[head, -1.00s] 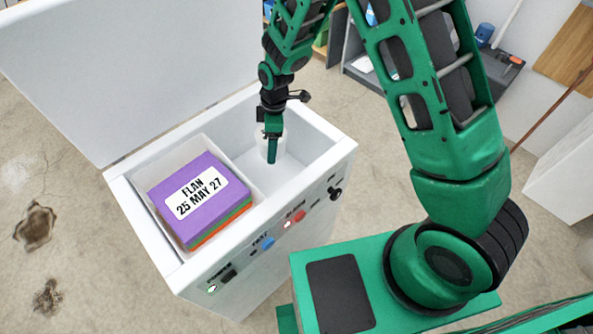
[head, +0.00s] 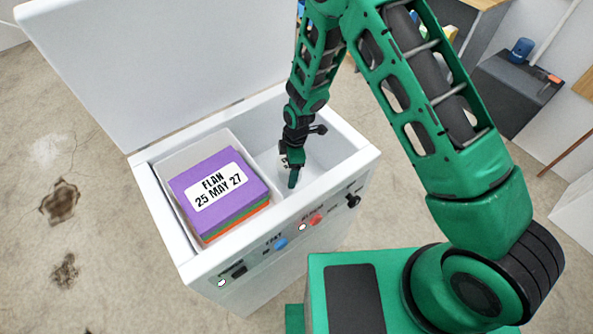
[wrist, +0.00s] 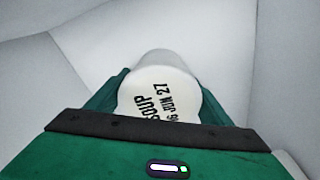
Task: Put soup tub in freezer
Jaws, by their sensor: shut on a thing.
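The soup tub (wrist: 158,88) is white with black lettering, of which "SOUP" and "JUN 27" can be read in the wrist view. My gripper (wrist: 160,105) is shut on it, a green finger on each side. In the head view my gripper (head: 292,178) is down inside the right compartment of the white chest freezer (head: 364,165). The tub is mostly hidden there behind the gripper. The freezer's lid (head: 170,60) stands open at the back. I cannot tell whether the tub touches the compartment floor.
A white bin (head: 165,165) in the freezer's left part holds a stack of boxes, the top one a purple box (head: 218,193) labelled "FLAN 25 MAY 27". Knobs and switches line the freezer's front. The right compartment otherwise looks empty.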

